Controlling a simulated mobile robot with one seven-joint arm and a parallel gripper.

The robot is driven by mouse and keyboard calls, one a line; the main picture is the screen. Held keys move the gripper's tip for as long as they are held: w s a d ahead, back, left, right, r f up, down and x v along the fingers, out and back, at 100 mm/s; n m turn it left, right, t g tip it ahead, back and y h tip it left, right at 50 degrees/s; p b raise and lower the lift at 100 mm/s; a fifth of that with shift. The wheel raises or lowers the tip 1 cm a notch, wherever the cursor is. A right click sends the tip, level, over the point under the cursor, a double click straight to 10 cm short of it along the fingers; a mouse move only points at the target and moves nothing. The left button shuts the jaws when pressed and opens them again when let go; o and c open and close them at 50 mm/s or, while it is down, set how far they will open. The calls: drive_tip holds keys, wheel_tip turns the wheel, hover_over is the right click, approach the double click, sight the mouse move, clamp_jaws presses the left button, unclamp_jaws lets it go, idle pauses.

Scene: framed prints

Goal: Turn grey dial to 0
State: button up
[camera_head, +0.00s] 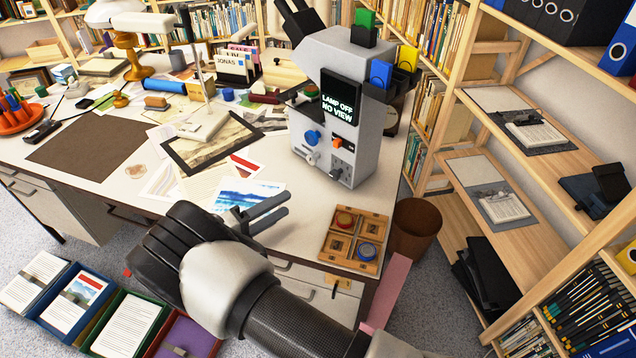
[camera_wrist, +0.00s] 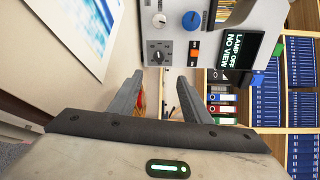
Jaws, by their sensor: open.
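A pale instrument (camera_head: 345,105) stands on the desk, and its screen reads "LAMP OFF NO VIEW". A grey dial on a dark square plate (camera_head: 337,172) is low on its front; it also shows in the wrist view (camera_wrist: 159,53), above the gap between my fingertips. Its setting is too small to read. A pale knob (camera_wrist: 159,20), a blue knob (camera_wrist: 191,20) and an orange switch (camera_wrist: 194,53) are near it. My gripper (camera_head: 282,204) is open and empty, in front of and left of the instrument, apart from the dial. The wrist view shows both fingers (camera_wrist: 160,84) spread.
A wooden box with round pieces (camera_head: 357,238) lies at the desk's front right corner, near my forearm. Prints and a frame (camera_head: 212,142) lie on the desk to the left. A brown bin (camera_head: 415,225) and shelves (camera_head: 520,170) stand to the right.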

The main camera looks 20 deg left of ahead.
sight(333, 176)
drive_tip(key=m, duration=0.4)
drive_tip(key=s+d+m+t, duration=0.1)
drive_tip(key=m, duration=0.2)
drive_tip(key=shift+f+y, duration=0.25)
drive_tip(key=shift+y, duration=0.15)
drive_tip(key=m, duration=0.3)
drive_tip(key=shift+s+d+f+m+t, duration=0.2)
drive_tip(key=shift+s+m+t, duration=0.1)
drive_tip(key=shift+m, duration=0.1)
drive_tip(key=m, duration=0.2)
drive_tip(key=m+y, duration=0.1)
drive_tip(key=shift+s+d+f+m, duration=0.1)
drive_tip(key=shift+s+d+m, duration=0.05)
drive_tip(key=shift+d+m, duration=0.15)
drive_tip(key=x, duration=1.7)
drive_tip(key=shift+r, duration=0.25)
drive_tip(key=c, duration=1)
